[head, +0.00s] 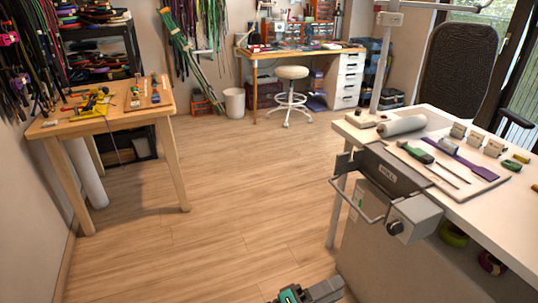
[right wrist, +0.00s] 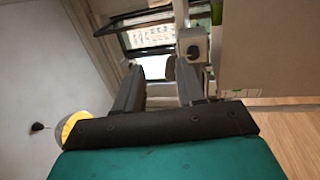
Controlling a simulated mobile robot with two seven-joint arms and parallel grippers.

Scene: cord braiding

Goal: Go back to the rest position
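My right gripper (head: 308,291) shows at the bottom edge of the head view, low over the wooden floor and left of the white worktable (head: 518,232). In the right wrist view my right gripper (right wrist: 164,70) has its two dark fingers apart, with nothing between them. It touches nothing that I can see. My left gripper is out of view.
The white worktable carries a grey roll (head: 402,125), a green-handled tool (head: 414,152) and small blocks; a grey wall-like bracket (head: 393,180) juts from its edge. A wooden table (head: 62,123) stands left, a stool (head: 292,73) behind. The floor between is clear.

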